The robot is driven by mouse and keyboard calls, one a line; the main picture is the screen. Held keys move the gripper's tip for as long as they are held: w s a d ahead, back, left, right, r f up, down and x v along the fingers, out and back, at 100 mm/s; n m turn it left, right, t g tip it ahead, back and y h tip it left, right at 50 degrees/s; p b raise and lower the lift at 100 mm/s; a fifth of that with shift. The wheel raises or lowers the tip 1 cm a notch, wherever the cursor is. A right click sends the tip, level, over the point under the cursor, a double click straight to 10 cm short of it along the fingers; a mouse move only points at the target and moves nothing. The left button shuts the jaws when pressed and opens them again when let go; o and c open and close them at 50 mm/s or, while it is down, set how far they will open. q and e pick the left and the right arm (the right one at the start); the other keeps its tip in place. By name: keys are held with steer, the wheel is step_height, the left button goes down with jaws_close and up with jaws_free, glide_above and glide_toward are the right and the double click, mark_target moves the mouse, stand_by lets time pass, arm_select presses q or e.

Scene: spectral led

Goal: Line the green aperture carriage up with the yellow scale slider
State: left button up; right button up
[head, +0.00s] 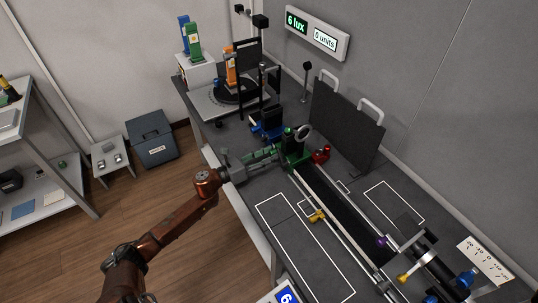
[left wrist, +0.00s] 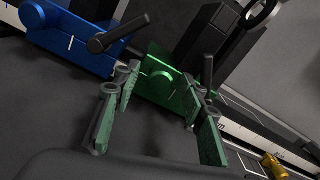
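The green aperture carriage (head: 294,155) sits on the rail at its far end, with a dark post and a ring on it. Contact cannot be told. My right gripper is not in view.
A blue carriage (head: 267,125) stands just beyond the green one, and a small red part (head: 321,154) is to its right. A dark panel with two handles (head: 346,124) stands behind the rail. The outlined bench area (head: 300,245) nearer the front is clear.

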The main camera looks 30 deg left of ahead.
arm_select(q)
steer(key=shift+c, duration=0.4)
jaws_close()
